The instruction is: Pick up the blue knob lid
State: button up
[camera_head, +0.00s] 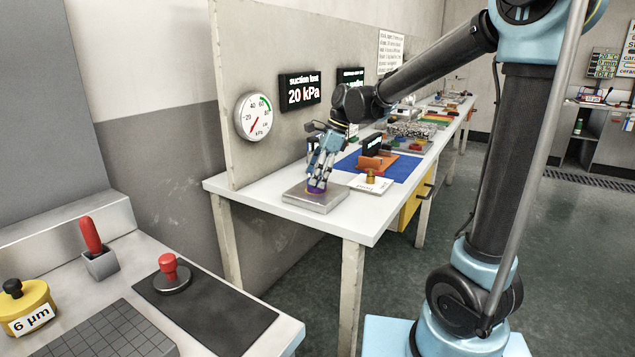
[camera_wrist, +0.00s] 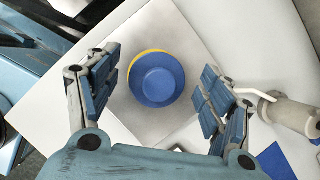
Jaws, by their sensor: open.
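The blue knob lid (camera_wrist: 157,80) shows in the wrist view as a round blue disc with a raised round middle. A yellow rim (camera_wrist: 150,53) shows beyond its upper edge, apparently from something under it. They are over a square grey metal plate (camera_wrist: 190,40). In the head view the plate (camera_head: 315,202) lies on the white bench, and the lid (camera_head: 316,189) is mostly hidden by my fingers. My gripper (camera_head: 318,181) points down over it. The fingers are open on both sides of the lid, with gaps visible in the wrist view.
A grey cylinder with a white lever (camera_wrist: 290,112) is close to my right-hand finger in the wrist view. On the bench (camera_head: 352,226), a blue mat (camera_head: 349,163), a white card (camera_head: 366,184) and a small brass piece (camera_head: 371,176) lie beyond the plate. A panel with a gauge (camera_head: 254,117) stands behind.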

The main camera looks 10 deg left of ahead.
jog(key=c, duration=1.3)
jog(key=shift+r, duration=0.1)
